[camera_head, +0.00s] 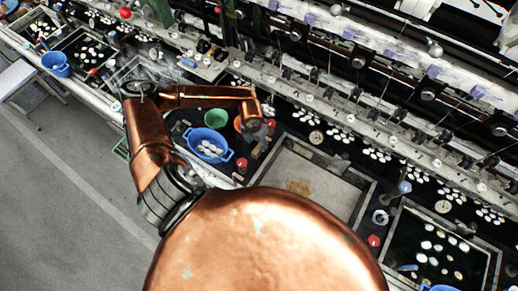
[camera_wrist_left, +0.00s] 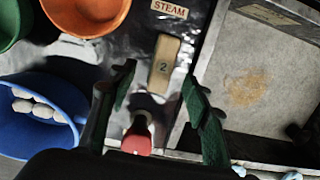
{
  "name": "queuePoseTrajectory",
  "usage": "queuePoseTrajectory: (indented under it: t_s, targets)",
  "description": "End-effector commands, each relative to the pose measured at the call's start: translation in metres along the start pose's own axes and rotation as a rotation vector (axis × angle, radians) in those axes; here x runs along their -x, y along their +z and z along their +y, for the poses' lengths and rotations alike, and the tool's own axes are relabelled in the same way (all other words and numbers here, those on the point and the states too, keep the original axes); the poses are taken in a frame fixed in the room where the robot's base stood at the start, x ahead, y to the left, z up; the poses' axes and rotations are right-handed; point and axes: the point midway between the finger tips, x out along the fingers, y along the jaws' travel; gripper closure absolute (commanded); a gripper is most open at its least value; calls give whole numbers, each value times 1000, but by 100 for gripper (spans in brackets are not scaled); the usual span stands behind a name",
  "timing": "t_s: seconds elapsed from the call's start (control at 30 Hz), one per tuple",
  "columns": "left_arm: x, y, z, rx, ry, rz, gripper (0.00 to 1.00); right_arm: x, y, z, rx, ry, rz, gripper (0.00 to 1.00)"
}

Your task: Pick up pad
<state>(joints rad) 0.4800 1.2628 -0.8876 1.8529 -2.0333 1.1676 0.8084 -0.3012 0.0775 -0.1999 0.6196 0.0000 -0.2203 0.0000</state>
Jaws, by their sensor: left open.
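A tan oblong block marked "2" (camera_wrist_left: 164,64), which may be the pad, lies on the dark, shiny worktop in the left wrist view. My left gripper (camera_wrist_left: 160,78) is open, with its dark green fingers to either side of the block's near part in the picture. I cannot tell how far above it they are. Nothing shows held. In the head view my left gripper (camera_head: 254,127) hangs over the bench by the orange bowl, and its fingers are hard to make out. My right gripper is not in view.
A red knob (camera_wrist_left: 137,138) stands near the fingers. A blue basin (camera_wrist_left: 36,125) with white cocoons and an orange bowl (camera_wrist_left: 86,14) are at left. A grey rectangular basin (camera_wrist_left: 272,60) has its raised rim at right. A green bowl (camera_head: 216,117) stands behind the blue one.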

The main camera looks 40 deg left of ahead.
Motion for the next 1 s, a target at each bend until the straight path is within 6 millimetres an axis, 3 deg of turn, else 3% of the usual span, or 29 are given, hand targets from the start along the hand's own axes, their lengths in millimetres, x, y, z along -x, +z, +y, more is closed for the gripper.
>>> queuePoseTrajectory:
  t_s: [0.4,1.0]
  targets:
    - [-50,3,-2,3,1,2,55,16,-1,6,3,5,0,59]
    - [-56,2,-1,5,0,1,55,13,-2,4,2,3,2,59]
